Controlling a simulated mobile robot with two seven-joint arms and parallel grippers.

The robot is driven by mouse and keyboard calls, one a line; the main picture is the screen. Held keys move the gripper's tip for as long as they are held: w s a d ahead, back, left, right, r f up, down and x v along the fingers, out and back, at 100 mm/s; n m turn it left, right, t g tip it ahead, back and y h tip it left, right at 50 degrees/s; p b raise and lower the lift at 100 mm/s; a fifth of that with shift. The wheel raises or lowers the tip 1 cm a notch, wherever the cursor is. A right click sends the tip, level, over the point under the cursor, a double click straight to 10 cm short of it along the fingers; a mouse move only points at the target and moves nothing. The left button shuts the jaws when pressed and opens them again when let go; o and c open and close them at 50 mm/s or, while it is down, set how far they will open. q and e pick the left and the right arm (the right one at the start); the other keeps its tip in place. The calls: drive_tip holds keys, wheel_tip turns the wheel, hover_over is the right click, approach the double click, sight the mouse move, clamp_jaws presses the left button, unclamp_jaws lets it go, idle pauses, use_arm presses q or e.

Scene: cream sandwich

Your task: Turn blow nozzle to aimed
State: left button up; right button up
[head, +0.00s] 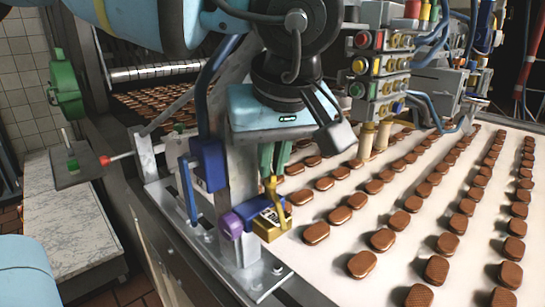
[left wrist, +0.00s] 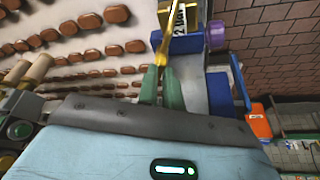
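The blow nozzle looks to be the thin yellow-gold piece (head: 271,190) standing up from a gold block (head: 272,222) on a blue labelled body. It also shows in the left wrist view (left wrist: 166,52), running down towards my fingertips. My left gripper (head: 274,172) points down with two green fingers a narrow gap apart. In the left wrist view the fingertips (left wrist: 160,68) are at the nozzle's end. Whether they press on it I cannot tell. My right gripper is in neither view.
A purple knob (head: 232,225) sits left of the gold block, and a dark blue block (head: 208,163) is on the metal upright. A pale conveyor (head: 330,235) carries rows of chocolate-coated biscuits close by on the right. A button panel (head: 375,65) stands behind.

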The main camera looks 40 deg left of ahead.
use_arm(q)
clamp_jaws()
drive_tip(key=shift+w+n+g, duration=0.1)
drive_tip(key=shift+n+g, duration=0.2)
drive_tip(key=shift+n, duration=0.4)
drive_tip(key=shift+o, duration=1.7)
unclamp_jaws()
drive_tip(key=v, duration=0.7)
drive_tip(key=shift+d+r, duration=0.2)
drive_tip(key=shift+r, duration=0.15)
